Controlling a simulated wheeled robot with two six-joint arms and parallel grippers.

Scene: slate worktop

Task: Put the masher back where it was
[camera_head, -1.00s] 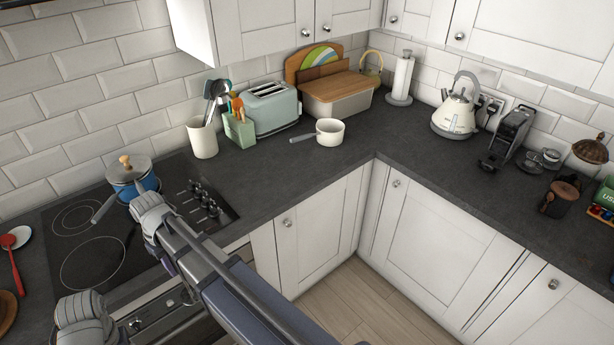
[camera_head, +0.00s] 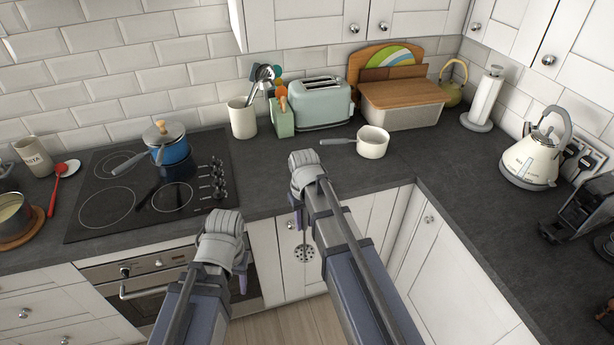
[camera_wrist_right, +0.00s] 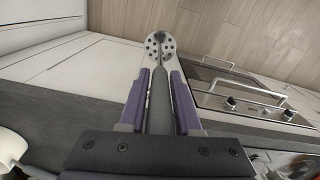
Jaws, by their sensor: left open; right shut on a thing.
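The masher, with a grey handle and a round perforated head (camera_wrist_right: 160,46), is held between the purple fingers of my right gripper (camera_wrist_right: 159,100) in the right wrist view. In the head view its perforated head (camera_head: 303,253) hangs below my right gripper (camera_head: 295,212), in front of the white cupboard doors. My left gripper (camera_head: 242,272) is open, lower and further left, in front of the oven. A cream crock (camera_head: 242,120) holding several utensils stands at the back of the worktop, beyond both grippers.
A white saucepan (camera_head: 372,144) stands on the worktop beyond my right gripper. A green utensil block (camera_head: 283,119), toaster (camera_head: 322,103) and bread bin (camera_head: 403,108) line the wall. A blue pot (camera_head: 172,153) stands on the hob (camera_head: 90,218). Worktop (camera_head: 262,180) before the crock is clear.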

